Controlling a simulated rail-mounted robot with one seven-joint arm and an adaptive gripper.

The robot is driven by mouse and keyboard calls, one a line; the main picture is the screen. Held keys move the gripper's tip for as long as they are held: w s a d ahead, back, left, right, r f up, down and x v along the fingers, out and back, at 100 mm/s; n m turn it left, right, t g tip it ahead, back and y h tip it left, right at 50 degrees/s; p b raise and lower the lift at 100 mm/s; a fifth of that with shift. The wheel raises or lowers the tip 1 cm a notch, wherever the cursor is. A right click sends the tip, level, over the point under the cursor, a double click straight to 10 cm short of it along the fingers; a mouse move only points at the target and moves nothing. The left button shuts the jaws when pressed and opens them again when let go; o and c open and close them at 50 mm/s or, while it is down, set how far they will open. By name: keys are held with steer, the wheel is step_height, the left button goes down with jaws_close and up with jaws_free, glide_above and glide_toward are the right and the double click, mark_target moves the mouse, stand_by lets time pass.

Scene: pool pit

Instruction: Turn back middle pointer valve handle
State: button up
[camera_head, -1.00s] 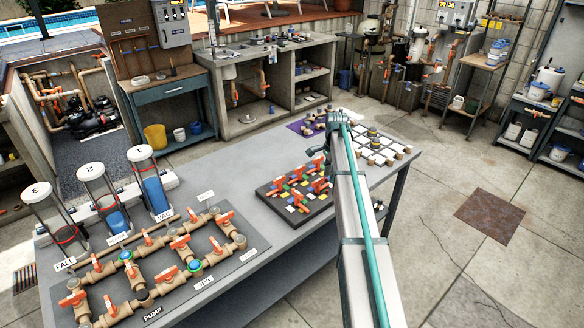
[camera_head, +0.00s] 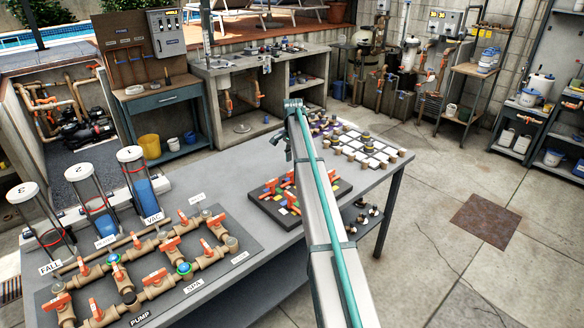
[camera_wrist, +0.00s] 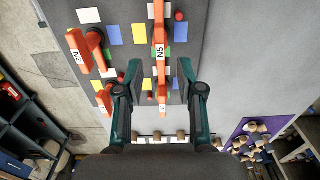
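A dark board (camera_head: 262,208) with coloured squares and orange pointer valve handles lies on the grey table; my arm hides part of it. In the wrist view, an orange handle marked N5 (camera_wrist: 159,42) runs lengthwise between my finger lines. A handle marked N2 (camera_wrist: 79,50) sits left of it, turned slightly aslant. Another orange handle (camera_wrist: 162,92) shows between my fingers, its label too small to read, and one more (camera_wrist: 104,100) lies by the left finger. My gripper (camera_wrist: 158,68) is open, with nothing visibly held; I cannot tell its height above the handles.
A white-squared board (camera_head: 368,150) stands on the table beyond the handle board. A pipe panel (camera_head: 245,262) with orange valves lies at left front, beside three clear cylinders (camera_head: 145,185). A purple mat (camera_wrist: 240,140) with small parts is near the lower right in the wrist view.

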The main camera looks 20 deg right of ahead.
steer(key=shift+f+p, duration=0.65)
steer(key=shift+f, duration=1.9)
jaws_close()
